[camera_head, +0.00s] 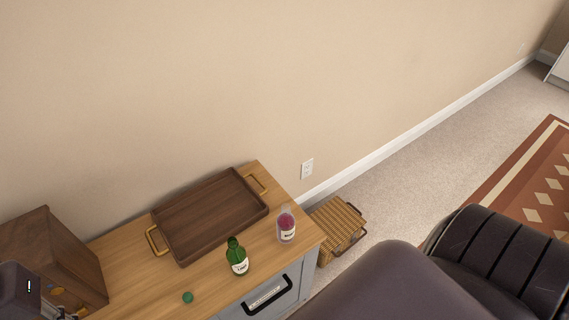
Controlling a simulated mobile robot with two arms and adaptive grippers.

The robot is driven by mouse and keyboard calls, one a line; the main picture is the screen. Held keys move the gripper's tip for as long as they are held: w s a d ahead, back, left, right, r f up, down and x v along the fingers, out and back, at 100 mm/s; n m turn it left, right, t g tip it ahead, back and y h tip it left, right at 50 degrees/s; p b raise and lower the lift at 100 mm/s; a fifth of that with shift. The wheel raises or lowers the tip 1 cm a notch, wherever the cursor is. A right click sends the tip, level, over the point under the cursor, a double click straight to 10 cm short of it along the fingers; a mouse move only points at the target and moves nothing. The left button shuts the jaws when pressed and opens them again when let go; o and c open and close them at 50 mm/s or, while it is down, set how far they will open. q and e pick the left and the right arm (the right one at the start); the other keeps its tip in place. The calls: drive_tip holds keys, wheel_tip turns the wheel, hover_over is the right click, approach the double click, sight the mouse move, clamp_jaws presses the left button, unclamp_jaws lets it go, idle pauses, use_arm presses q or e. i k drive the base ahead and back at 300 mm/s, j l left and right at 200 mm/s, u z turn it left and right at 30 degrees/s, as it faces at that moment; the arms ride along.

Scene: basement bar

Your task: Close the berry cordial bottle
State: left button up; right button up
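A small clear bottle with pink-red contents and a pale label (286,226) stands upright near the right end of the wooden cabinet top; its colour fits berry cordial, but its label is too small to read. A green bottle with a white label (238,258) stands upright to its left, near the front edge. A small round green cap (188,297) lies on the cabinet top, left of the green bottle and apart from it. Whether either bottle's mouth is open is too small to tell. I make out neither of my grippers in the head view.
A dark wooden tray with brass handles (172,247) lies behind the bottles. A brown wooden box (75,250) stands at the left. A wicker basket (338,222) sits on the floor beside the cabinet. Dark leather seating (490,262) fills the lower right.

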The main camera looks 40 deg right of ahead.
sight(286, 223)
drive_tip(key=z, duration=1.25)
drive_tip(key=i+j, duration=0.15)
drive_tip(key=i, duration=0.3)
